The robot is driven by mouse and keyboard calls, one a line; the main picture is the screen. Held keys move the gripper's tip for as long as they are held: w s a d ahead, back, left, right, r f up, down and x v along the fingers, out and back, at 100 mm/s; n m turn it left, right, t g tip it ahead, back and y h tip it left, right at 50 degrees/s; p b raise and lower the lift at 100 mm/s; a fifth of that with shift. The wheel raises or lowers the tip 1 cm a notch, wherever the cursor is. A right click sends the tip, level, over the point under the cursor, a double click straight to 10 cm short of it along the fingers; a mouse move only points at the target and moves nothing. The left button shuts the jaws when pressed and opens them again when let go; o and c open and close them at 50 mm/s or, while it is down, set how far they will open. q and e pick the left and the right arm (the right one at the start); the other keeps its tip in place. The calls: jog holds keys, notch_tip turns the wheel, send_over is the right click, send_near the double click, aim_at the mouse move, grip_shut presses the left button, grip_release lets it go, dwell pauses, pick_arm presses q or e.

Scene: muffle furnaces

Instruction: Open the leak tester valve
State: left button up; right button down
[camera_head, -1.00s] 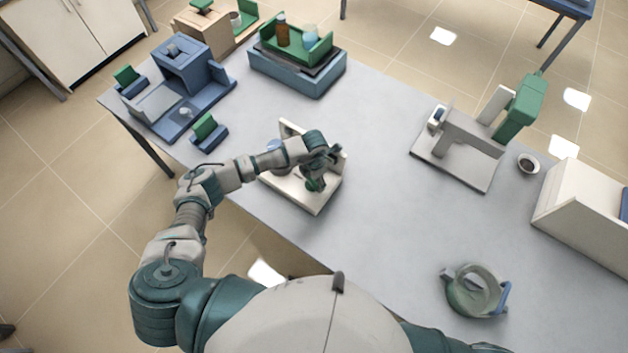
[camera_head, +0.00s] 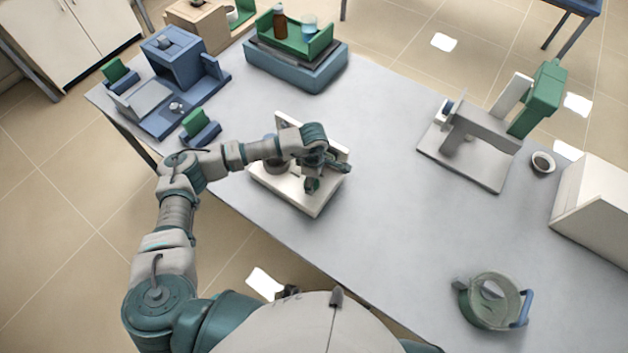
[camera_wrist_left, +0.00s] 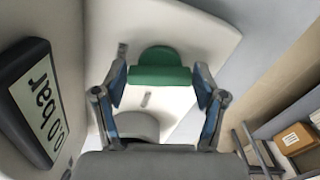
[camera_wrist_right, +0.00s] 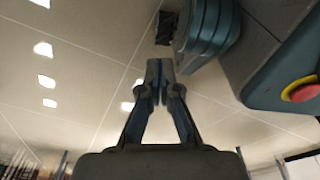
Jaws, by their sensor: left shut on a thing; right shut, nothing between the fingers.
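The leak tester (camera_head: 322,206) is a white base with an upright back panel, near the front edge of the grey table. Its green valve handle (camera_head: 312,186) shows under my left gripper (camera_head: 316,184). In the left wrist view the green handle (camera_wrist_left: 160,68) lies between the two fingers of my left gripper (camera_wrist_left: 160,80), which is shut on it. A dark display reading "0.0 bar" (camera_wrist_left: 42,105) stands to the left there. My right gripper (camera_wrist_right: 160,75) is shut and empty in the right wrist view, away from the table. It is not in the head view.
A blue device (camera_head: 175,80) and a blue-based unit with a green tray (camera_head: 295,70) stand at the back left. A grey stand with a green head (camera_head: 470,150), a small bowl (camera_head: 543,162) and a round green-rimmed vessel (camera_head: 490,302) are at the right. The table middle is clear.

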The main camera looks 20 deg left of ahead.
pick_arm(q)
jog(key=m+b, duration=0.2)
jog(key=m, duration=0.1)
jog(key=shift+m, duration=0.3)
pick_arm(e)
jog(key=w+a+r, duration=0.1)
jog(key=w+r, duration=0.3)
jog(key=w, duration=0.2)
jog(key=shift+w+r, duration=0.15)
jog(key=shift+r, duration=0.2)
pick_arm(q)
jog(key=o, duration=1.1)
jog(key=shift+a, duration=0.1)
jog(key=shift+o, duration=0.2)
pick_arm(e)
jog(key=shift+w+a, duration=0.1)
pick_arm(q)
notch_tip(320, 180, up, 12)
jog(key=shift+f, duration=0.15)
pick_arm(e)
jog(key=shift+s, duration=0.2)
